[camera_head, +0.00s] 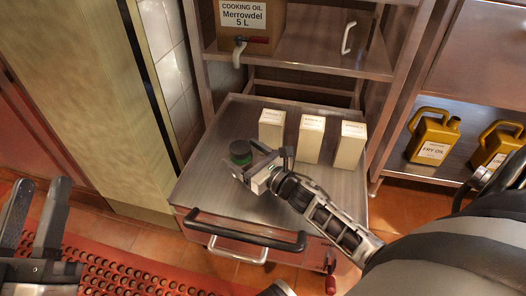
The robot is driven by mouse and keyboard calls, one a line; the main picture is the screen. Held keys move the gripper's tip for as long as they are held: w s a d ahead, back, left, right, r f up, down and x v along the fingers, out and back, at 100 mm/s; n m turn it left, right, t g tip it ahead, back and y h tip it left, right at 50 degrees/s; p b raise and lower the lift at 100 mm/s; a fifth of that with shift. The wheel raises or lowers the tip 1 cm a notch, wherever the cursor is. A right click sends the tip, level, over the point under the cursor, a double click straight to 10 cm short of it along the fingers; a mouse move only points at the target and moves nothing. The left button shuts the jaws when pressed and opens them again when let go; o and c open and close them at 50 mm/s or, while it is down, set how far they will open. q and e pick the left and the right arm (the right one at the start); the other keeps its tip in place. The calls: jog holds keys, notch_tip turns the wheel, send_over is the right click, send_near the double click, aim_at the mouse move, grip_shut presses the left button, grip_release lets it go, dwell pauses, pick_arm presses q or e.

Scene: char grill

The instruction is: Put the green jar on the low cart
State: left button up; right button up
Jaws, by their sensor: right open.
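The green jar (240,152), with a dark lid, stands upright on the steel top of the low cart (207,190), left of its middle. My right gripper (254,163) is over the cart top, just in front and to the right of the jar. It is open and its fingers point toward the jar; I cannot tell whether a fingertip touches it. My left gripper (33,212) is at the far left, over the red mat, open with nothing between its fingers.
Several white cartons (311,138) stand behind and right of my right gripper on the cart. A black handle (245,229) runs along the cart's front. A cooking oil box (250,25) sits on the shelf above; yellow fry oil jugs (433,137) stand at right.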

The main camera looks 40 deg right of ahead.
pick_arm(q)
jog(key=f+n, duration=0.1)
jog(key=f+n+g+y+p, duration=0.1)
jog(key=f, duration=0.1)
jog(key=s+f+n+g+y+p, duration=0.1)
jog(key=shift+s+d+f, duration=0.1)
jog(key=shift+d+f, duration=0.15)
pick_arm(e)
jog(key=v, duration=1)
jog(key=shift+s, duration=0.2)
